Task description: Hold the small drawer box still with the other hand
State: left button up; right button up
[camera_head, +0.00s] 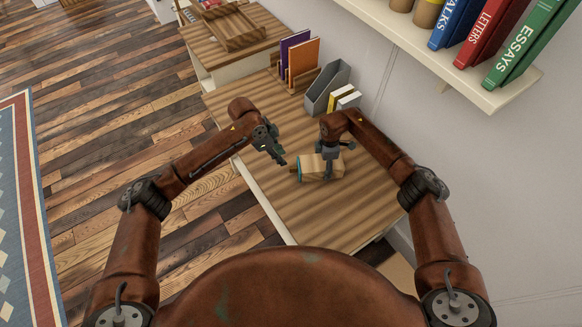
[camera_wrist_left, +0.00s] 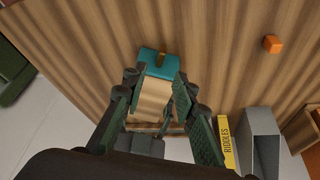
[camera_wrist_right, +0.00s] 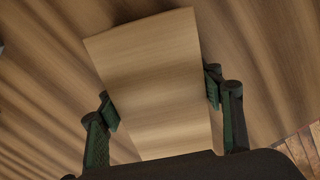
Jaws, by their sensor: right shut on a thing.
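The small drawer box (camera_head: 322,171) is pale wood with a teal drawer front (camera_head: 299,171) that faces left in the head view. My right gripper (camera_head: 330,153) is shut on the box from above, and the right wrist view shows the box's wooden top (camera_wrist_right: 155,75) between its two fingers (camera_wrist_right: 162,98). My left gripper (camera_head: 279,158) is open just left of the teal front. In the left wrist view the teal front (camera_wrist_left: 150,68) and its small handle lie just ahead of the spread fingers (camera_wrist_left: 156,82), apparently with nothing held.
An orange cube (camera_wrist_left: 271,44) lies on the tabletop. Behind the box stand a grey file holder (camera_head: 325,88), a yellow book (camera_head: 339,96) and upright purple and orange folders (camera_head: 303,57). A wall shelf (camera_head: 440,50) with books hangs at the right. The near tabletop (camera_head: 310,215) is clear.

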aim_at(292, 168)
pick_arm(q)
jog(key=x, duration=1)
jog(key=shift+w+d+f, duration=0.1)
jog(key=shift+d, duration=0.05)
jog(key=shift+c, duration=0.4)
grip_shut()
